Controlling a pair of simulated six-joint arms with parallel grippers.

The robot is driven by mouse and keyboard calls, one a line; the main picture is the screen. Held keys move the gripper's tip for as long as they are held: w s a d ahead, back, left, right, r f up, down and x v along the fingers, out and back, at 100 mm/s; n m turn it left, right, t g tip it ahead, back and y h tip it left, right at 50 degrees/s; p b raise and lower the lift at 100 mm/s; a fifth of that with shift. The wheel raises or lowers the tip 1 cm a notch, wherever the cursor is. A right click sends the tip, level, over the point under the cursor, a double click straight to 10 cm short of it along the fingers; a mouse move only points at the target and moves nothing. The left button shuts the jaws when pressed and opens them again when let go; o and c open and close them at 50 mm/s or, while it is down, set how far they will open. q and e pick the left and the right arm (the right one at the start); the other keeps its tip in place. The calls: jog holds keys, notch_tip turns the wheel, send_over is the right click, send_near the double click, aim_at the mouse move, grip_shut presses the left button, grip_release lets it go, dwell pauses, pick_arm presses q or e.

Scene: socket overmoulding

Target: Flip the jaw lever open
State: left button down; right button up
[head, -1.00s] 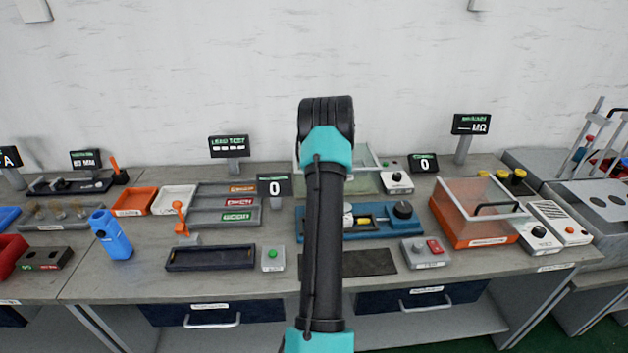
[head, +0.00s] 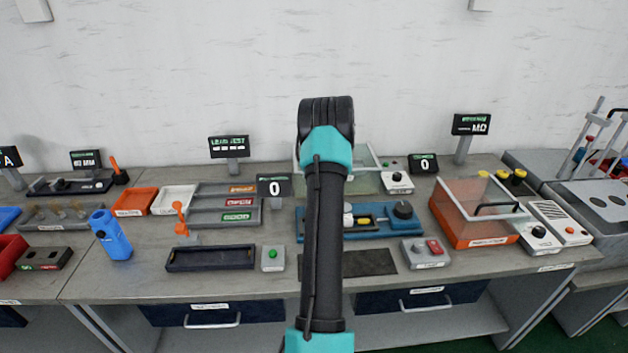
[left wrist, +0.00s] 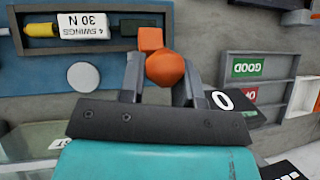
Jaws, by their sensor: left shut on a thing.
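My left gripper (left wrist: 162,82) shows in the left wrist view, its two grey fingers closed on an orange rounded knob (left wrist: 165,68), which I take to be the jaw lever's. An orange block (left wrist: 150,38) sits right behind the knob. In the head view the blue fixture (head: 385,231) stands right of my upright arm. That arm hides the gripper and the held knob there. My right gripper is in neither view.
A "0" display (head: 273,186) and sorting trays (head: 255,213) stand left of my arm. A clear-walled bin (head: 368,180) is behind the blue fixture. A separate orange lever (head: 179,210) stands further left. A switch box (head: 425,254) is front right.

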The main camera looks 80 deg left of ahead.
pick_arm(q)
jog(key=shift+f, duration=0.25)
jog(key=c, duration=1.2)
grip_release()
jog(key=o, duration=0.4)
jog(key=shift+r, duration=0.1)
jog(key=shift+r, duration=0.1)
jog(key=shift+v, duration=3.7)
